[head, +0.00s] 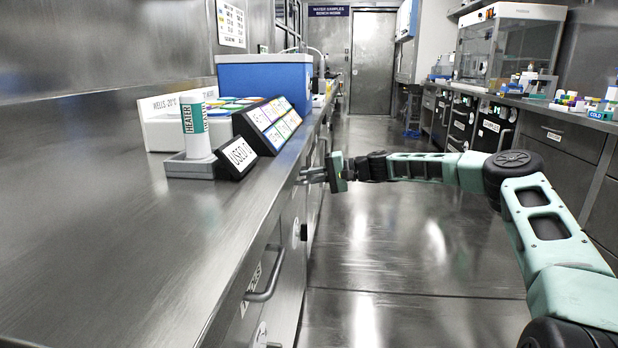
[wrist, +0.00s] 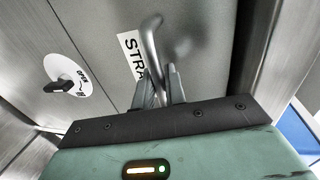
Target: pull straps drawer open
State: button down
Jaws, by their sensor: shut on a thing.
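The straps drawer (wrist: 200,25) shows its grey front in the wrist view. A white label (wrist: 131,50) on it reads "STRA", with the rest hidden. Its curved metal handle (wrist: 151,35) comes down between my fingers. My gripper (wrist: 162,84) is shut on the handle, with one finger on each side. In the head view my gripper (head: 318,175) is at the front of the left bench, and the handle there is too small to make out well. I cannot tell whether the drawer stands out from the bench.
A nearer bench handle (head: 268,280) juts into the aisle. The aisle floor (head: 400,250) is clear.

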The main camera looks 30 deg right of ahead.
jog(key=f+p+v, duration=0.3)
jog(key=v, duration=1.2)
jog(key=d+f+p+v, duration=0.1)
jog(key=f+p+v, duration=0.2)
jog(key=v, duration=1.2)
jog(key=shift+s+d+p, duration=0.3)
jog(key=shift+s+p, duration=0.15)
jog(key=shift+p, duration=0.25)
jog(key=c, duration=1.5)
grip_release()
jog(key=shift+c, duration=0.2)
jog(key=p+v, duration=0.1)
jog(key=v, duration=1.6)
jog(key=shift+p, duration=0.4)
jog(key=shift+s+d, duration=0.1)
jog(key=shift+d, duration=0.05)
